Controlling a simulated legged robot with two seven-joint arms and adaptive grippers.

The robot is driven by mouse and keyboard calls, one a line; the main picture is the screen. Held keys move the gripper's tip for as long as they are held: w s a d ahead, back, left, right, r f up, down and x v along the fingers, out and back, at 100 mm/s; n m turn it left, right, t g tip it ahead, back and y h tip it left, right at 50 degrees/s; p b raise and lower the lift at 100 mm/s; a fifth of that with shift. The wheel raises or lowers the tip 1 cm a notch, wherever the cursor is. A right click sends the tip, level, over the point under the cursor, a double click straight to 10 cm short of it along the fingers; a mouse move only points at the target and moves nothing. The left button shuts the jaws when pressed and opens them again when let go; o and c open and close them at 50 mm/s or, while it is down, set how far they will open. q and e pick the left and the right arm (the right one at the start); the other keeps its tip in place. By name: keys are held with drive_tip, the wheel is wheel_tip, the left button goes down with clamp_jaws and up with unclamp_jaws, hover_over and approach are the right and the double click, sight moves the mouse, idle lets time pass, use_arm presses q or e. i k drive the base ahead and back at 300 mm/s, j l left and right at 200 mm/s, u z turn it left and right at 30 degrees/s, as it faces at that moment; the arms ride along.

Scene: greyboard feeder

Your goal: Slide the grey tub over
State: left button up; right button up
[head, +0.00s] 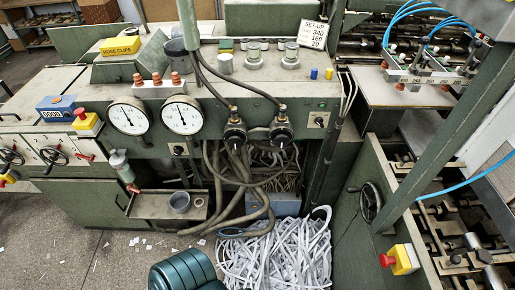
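A small grey tub (180,202) stands upright in a shallow tray (143,211) on the low front of the green machine. It is at the left of the middle in the head view, below two round dial gauges. Its open top faces up, and I cannot tell what is inside. A darker grey round container (176,48) stands on top of the machine, beside the yellow hose clips box (120,46). Neither of my grippers is in view, and nothing is seen touching the tub.
Thick hoses (236,165) hang right of the tray. A heap of white paper strips (276,254) lies on the floor, beside a dark green ribbed object (183,271). A handwheel (370,202) and a red-and-yellow button box (401,259) are at right. Scraps litter the floor at left.

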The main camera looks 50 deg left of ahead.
sight(179, 201)
drive_tip(key=u, duration=2.6)
